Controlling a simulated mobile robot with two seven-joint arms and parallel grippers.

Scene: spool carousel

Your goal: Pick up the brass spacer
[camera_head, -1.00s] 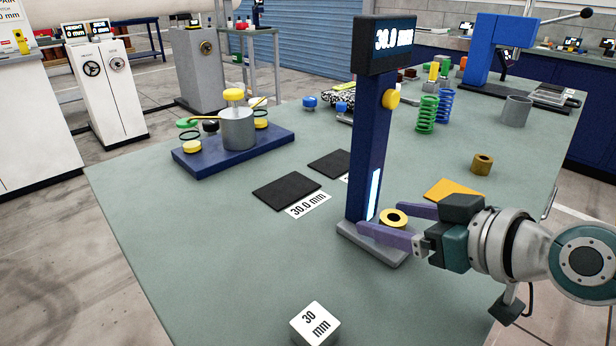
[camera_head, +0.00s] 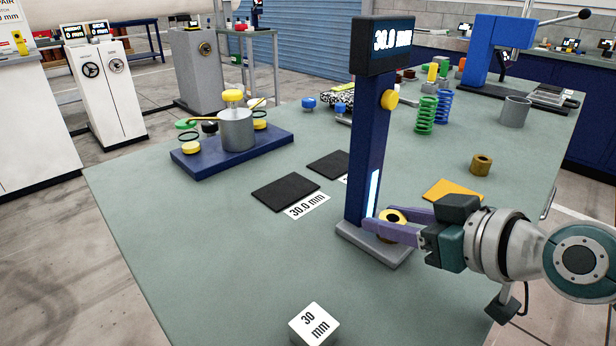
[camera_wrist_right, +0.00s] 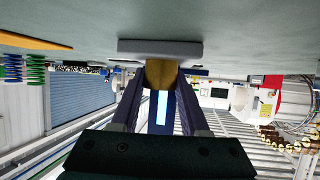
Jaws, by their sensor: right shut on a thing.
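A brass spacer (camera_head: 391,215), a short ring with a dark hole, stands on the grey foot of the blue height gauge (camera_head: 368,165). In the right wrist view the spacer (camera_wrist_right: 160,73) lies between both fingers and touches the foot (camera_wrist_right: 160,48). My right gripper (camera_head: 386,222) is shut on it, with the purple fingers at its sides; the near finger hides its lower part. Another brass ring-shaped piece (camera_head: 481,164) stands alone farther back at the right. My left gripper is not in view.
The gauge column rises just behind the fingers; its display (camera_head: 392,39) reads 30.0 mm. A yellow-orange mat (camera_head: 452,190) lies behind my right gripper. A white 30 mm block (camera_head: 314,324) stands at the front. Dark pads (camera_head: 285,191) lie left of the gauge. The front-left tabletop is clear.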

